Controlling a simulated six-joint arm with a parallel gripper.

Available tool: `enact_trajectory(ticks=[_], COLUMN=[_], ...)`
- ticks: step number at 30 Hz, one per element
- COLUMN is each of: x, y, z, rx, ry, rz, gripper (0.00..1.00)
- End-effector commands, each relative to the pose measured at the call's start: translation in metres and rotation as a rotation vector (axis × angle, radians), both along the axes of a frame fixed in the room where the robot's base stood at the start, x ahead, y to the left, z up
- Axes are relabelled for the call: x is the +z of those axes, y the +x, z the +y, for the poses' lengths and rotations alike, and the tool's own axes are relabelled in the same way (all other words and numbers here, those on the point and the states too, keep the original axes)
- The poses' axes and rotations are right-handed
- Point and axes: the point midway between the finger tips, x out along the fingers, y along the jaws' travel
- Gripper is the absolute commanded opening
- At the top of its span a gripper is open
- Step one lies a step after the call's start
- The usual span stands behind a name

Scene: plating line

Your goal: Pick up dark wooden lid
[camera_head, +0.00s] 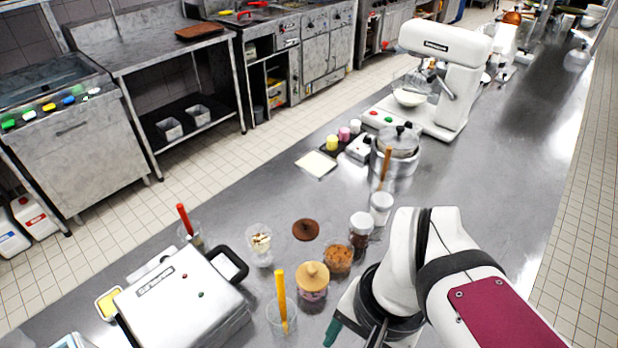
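The dark wooden lid (305,229) is a small brown disc with a knob. It lies on the steel counter between a glass with pale contents (259,245) and a dark-topped jar (360,230). My gripper (353,334) is at the bottom edge, nearer the camera than the lid and apart from it. A teal fingertip and a dark finger show with a gap between them, so it looks open, and no held thing shows. Part of the gripper is cut off by the frame and hidden by my arm.
A jar with a light wooden lid (312,280) and a glass of orange-brown bits (338,256) stand between my gripper and the dark lid. A glass with a yellow stick (282,318) and a white press (180,303) are left. Bare counter lies behind the lid.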

Motion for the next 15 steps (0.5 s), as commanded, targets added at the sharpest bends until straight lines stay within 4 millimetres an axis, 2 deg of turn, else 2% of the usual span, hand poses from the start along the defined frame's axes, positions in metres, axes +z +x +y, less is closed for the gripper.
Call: enact_trajectory(ticks=[2,3,4,5,6,9,12,15], x=[0.019,0.026,0.029,0.029,0.025,0.002,-0.028,-0.049], y=[0.061,0.101,0.133,0.165,0.205,0.289,0.344,0.372], z=[0.000,0.001,0.002,0.004,0.007,0.017,0.025,0.030], rx=[-0.267,-0.460,-0.613,-0.765,-0.967,-1.429,-1.779,-1.987], ry=[-0.018,-0.027,-0.033,-0.037,-0.038,-0.025,0.003,0.027], rz=[0.031,0.046,0.056,0.066,0.077,0.099,0.114,0.123], gripper=[0.64,0.64,0.64,0.64,0.64,0.64,0.64,0.64])
